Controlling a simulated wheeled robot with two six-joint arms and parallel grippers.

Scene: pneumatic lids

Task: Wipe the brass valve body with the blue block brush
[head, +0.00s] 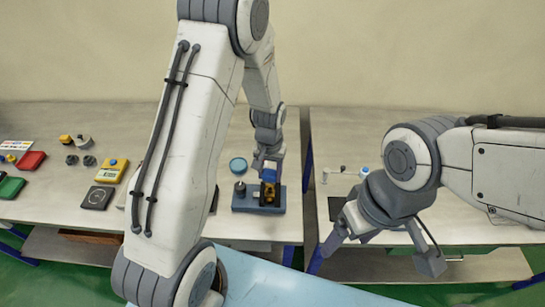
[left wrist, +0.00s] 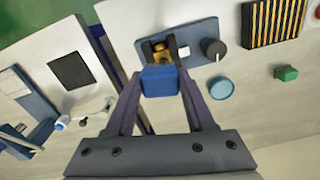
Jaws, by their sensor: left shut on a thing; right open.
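The brass valve body (head: 268,177) sits on a blue-grey base plate (head: 245,206) on the bench; it also shows in the left wrist view (left wrist: 160,50), partly hidden between dark uprights. My left gripper (head: 266,156) is shut on the blue block brush (left wrist: 160,81), just above the valve. In the left wrist view the block covers the near part of the brass; I cannot tell whether they touch. My right gripper (head: 384,250) is open and empty, well to the right of the valve, in front of the right-hand table.
A dark knob (left wrist: 213,48) stands on the plate, with a light-blue disc (left wrist: 221,88) beside it. A green block (left wrist: 287,73) and a striped black-yellow panel (left wrist: 273,24) lie further off. Red trays (head: 30,160) and a yellow meter (head: 111,170) sit left.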

